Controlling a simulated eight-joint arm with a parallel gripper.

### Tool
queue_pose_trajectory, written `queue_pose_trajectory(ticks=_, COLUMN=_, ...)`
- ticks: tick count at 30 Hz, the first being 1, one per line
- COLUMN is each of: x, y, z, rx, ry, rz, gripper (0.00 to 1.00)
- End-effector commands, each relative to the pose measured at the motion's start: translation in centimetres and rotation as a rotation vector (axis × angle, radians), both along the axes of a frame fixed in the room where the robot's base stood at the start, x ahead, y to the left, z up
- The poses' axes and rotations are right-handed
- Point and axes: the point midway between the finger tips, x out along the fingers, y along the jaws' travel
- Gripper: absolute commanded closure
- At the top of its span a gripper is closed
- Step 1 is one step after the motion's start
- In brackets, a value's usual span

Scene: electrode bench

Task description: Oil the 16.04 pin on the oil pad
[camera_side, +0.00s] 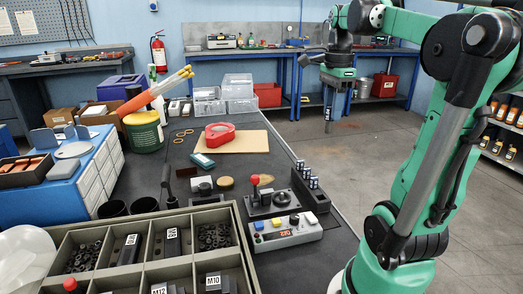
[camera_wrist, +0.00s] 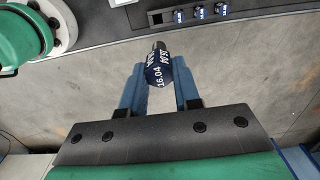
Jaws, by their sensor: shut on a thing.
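In the wrist view my gripper (camera_wrist: 159,82) is shut on the dark blue pin (camera_wrist: 158,70), with white lettering that reads 16.04 and a metal tip at the far end. I cannot tell for sure which of these is the oil pad.
A black rack (camera_side: 309,196) with several blue-labelled pins stands at the bench's right edge; it also shows in the wrist view (camera_wrist: 161,16). Near it are a red-knobbed lever box (camera_side: 270,203) and a control box (camera_side: 287,232). A compartment tray (camera_side: 197,243) fills the front.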

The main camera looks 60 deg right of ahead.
Motion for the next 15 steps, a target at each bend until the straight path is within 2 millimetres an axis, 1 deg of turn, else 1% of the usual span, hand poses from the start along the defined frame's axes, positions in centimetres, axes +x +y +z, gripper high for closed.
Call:
queue_pose_trajectory(ticks=2, x=1.2, y=-0.4, z=0.1, rx=0.000, ry=0.000, rz=0.003, gripper=1.00)
queue_pose_trajectory(ticks=5, x=3.7, y=-1.0, z=-0.3, rx=-0.001, ry=-0.001, rz=0.007, gripper=1.00)
queue_pose_trajectory(ticks=8, x=7.3, y=-1.5, z=-1.2, rx=-0.001, ry=-0.001, rz=0.009, gripper=1.00)
queue_pose_trajectory(ticks=10, x=10.0, y=-1.6, z=-2.1, rx=-0.001, ry=0.000, rz=0.010, gripper=1.00)
queue_pose_trajectory(ticks=13, x=13.9, y=-1.2, z=-3.8, rx=-0.002, ry=-0.001, rz=0.009, gripper=1.00)
queue_pose_trajectory(ticks=15, x=16.5, y=-0.6, z=-5.1, rx=-0.002, ry=-0.001, rz=0.009, gripper=1.00)
